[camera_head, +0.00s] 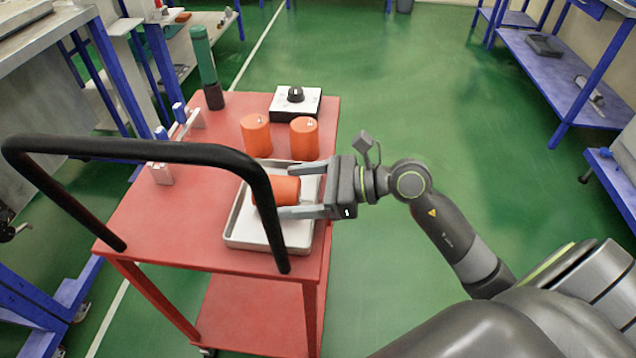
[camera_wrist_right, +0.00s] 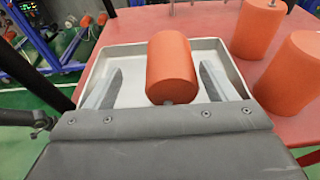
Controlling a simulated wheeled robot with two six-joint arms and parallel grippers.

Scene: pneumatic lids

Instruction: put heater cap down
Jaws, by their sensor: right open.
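An orange cylindrical cap (camera_head: 278,191) lies on its side in the shallow metal tray (camera_head: 238,228) on the red cart. It also shows in the right wrist view (camera_wrist_right: 172,66), with a small metal stud at its near end. My right gripper (camera_head: 290,190) is open over the tray. In the wrist view its two fingers stand on either side of the cap, with a gap on each side. Two more orange caps (camera_head: 256,135) (camera_head: 304,138) stand upright on the cart behind the tray. My left gripper is not in view.
A black-knobbed box (camera_head: 296,102) stands at the cart's back. A green and black cylinder (camera_head: 204,66) and a metal bracket with blue parts (camera_head: 178,135) stand at the left. The black cart handle (camera_head: 150,150) arches in front. Red cart top (camera_head: 140,218) is bare at the front left.

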